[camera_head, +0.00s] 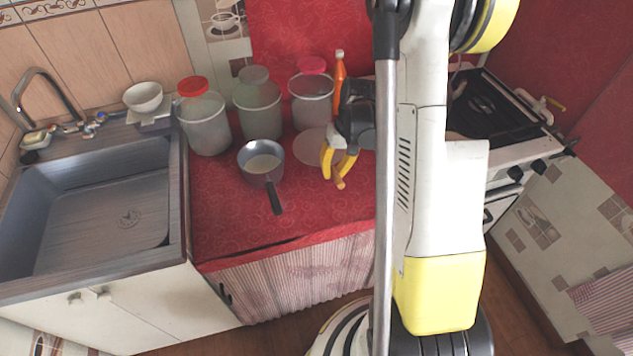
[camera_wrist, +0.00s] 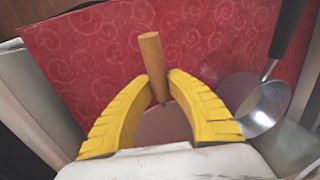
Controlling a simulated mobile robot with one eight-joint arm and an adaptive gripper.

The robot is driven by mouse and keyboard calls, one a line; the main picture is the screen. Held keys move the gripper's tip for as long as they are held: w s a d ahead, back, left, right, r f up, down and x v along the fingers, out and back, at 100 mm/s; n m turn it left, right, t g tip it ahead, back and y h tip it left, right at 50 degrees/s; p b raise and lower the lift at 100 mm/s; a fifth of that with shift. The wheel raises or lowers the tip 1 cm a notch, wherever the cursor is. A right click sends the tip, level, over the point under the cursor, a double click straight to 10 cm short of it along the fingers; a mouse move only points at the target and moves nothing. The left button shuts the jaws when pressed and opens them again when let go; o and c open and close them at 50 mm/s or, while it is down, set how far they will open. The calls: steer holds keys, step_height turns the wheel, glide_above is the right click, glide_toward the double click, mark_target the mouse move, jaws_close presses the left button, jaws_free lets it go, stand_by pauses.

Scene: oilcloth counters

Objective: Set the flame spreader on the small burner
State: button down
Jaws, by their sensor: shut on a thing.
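The flame spreader is a flat, dull pinkish-grey disc (camera_head: 312,147) with a short wooden handle (camera_head: 340,183). It is over the red counter, right of the saucepan. My gripper (camera_head: 341,167) is shut on the handle, its yellow fingers on either side. In the wrist view the handle (camera_wrist: 151,55) passes between the fingertips (camera_wrist: 158,82) and the disc (camera_wrist: 163,128) shows behind them, partly hidden. I cannot tell whether the disc touches the counter. The stove (camera_head: 490,105) is at the right, partly behind my arm; I cannot make out the small burner.
A saucepan (camera_head: 262,164) stands left of the spreader, its handle toward the front. Several lidded canisters (camera_head: 258,108) and an orange bottle (camera_head: 339,83) stand behind. A sink (camera_head: 95,215) is at the left. The counter's front (camera_head: 320,215) is clear.

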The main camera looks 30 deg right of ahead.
mark_target(321, 187)
steer(key=w+a+f, duration=0.1)
steer(key=w+f, duration=0.1)
steer(key=shift+w+a+b, duration=0.35)
steer(key=shift+w, duration=0.05)
steer(key=shift+f+b, duration=0.85)
steer(key=shift+f, duration=1.15)
steer(key=shift+f, duration=0.15)
steer(key=c, duration=1.4)
jaws_free()
